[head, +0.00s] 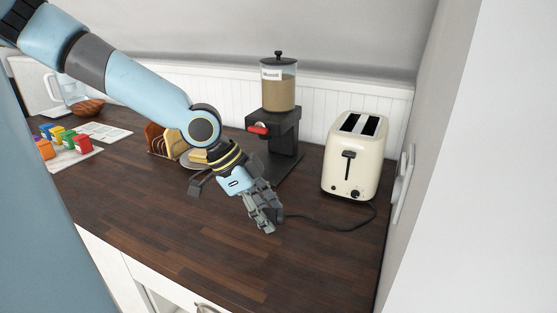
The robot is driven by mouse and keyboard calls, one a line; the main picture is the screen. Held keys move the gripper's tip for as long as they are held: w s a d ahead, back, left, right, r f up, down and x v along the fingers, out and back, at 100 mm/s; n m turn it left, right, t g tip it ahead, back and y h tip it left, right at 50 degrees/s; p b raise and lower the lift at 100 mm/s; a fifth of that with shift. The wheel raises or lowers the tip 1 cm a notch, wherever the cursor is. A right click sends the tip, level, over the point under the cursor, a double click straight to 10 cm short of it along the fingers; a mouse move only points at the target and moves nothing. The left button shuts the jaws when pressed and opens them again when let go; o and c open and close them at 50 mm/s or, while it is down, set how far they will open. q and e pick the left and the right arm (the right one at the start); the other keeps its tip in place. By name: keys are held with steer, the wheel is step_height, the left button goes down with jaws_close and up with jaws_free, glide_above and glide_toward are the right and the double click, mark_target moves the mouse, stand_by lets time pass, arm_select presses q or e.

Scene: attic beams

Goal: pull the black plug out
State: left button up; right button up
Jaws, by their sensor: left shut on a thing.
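My left gripper (265,224) hangs low over the front middle of the wooden counter, pointing down. It is shut on the black plug (280,214), of which only a small dark part shows at the right side of the fingers. A black cord (325,226) runs from the plug along the counter to the cream toaster (352,155). The plug is well apart from the white wall plate (403,180) on the right wall. I cannot tell whether the plug touches the counter. My right gripper is not in view.
A dispenser (279,85) on a black stand is behind my gripper. A toast rack (156,140) and a plate of bread (194,161) stand to its left. Coloured blocks (66,137) and a wooden bowl (89,107) are far left. The counter's front is clear.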

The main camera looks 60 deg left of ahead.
arm_select(q)
steer(key=shift+s+a+p, duration=0.75)
steer(key=shift+s+p, duration=0.25)
steer(key=shift+s+a+p, duration=0.7)
steer(key=shift+s+p, duration=0.25)
stand_by(0.6)
steer(key=shift+s, duration=0.1)
steer(key=shift+a, duration=0.1)
stand_by(0.3)
